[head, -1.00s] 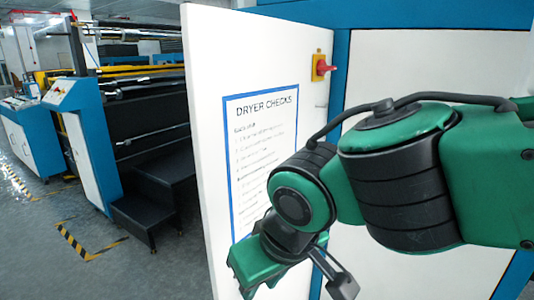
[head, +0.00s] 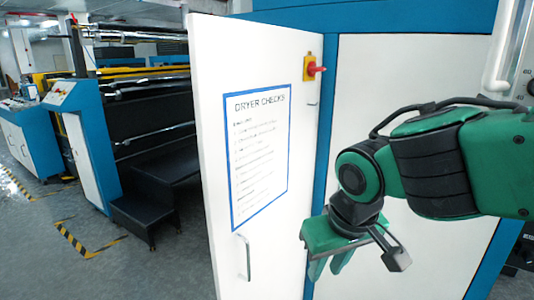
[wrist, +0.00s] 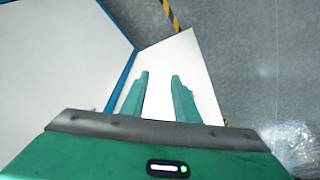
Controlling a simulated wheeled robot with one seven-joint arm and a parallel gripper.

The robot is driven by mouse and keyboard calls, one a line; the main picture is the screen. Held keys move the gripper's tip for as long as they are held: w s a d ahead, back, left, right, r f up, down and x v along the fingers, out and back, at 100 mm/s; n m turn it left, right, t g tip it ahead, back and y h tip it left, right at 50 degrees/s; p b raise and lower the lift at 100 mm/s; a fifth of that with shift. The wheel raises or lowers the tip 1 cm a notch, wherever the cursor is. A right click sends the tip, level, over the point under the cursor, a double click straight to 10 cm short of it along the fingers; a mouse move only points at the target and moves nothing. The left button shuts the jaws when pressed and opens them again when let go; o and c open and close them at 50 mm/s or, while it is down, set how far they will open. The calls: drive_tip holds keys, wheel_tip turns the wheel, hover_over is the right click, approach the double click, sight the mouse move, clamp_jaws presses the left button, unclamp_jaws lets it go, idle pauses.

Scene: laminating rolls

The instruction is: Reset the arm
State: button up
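My gripper (head: 328,266) hangs pointing down at the lower right of the head view, in front of the white cabinet front. In the wrist view my gripper (wrist: 160,85) shows two green fingers held apart with nothing between them. The fingers appear over a white panel, with grey floor to the right. My green and black arm is bent and comes in from the right edge of the head view.
A white door (head: 210,140) stands open left of my gripper, with a "DRYER CHECKS" sheet (head: 256,150) and a handle (head: 243,257). Black steps (head: 150,205) and floor (head: 40,240) lie farther left.

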drive_tip(key=s+d+f+m+g+h, duration=0.1)
drive_tip(key=d+m, duration=0.2)
drive_tip(key=d, duration=0.7)
drive_tip(key=s+d+f+m+g, duration=0.1)
drive_tip(key=s+d+f+m, duration=0.1)
drive_tip(key=d, duration=0.8)
drive_tip(key=s+d+f+m+g, duration=0.1)
drive_tip(key=s+d+m, duration=0.3)
drive_tip(key=s+d, duration=0.5)
drive_tip(key=shift+s+d+f+m+g+y, duration=0.3)
drive_tip(key=shift+f+m, duration=0.1)
drive_tip(key=shift+f, duration=0.15)
drive_tip(key=shift+w, duration=0.1)
drive_tip(key=shift+w+f, duration=0.25)
drive_tip(key=shift+w, duration=0.35)
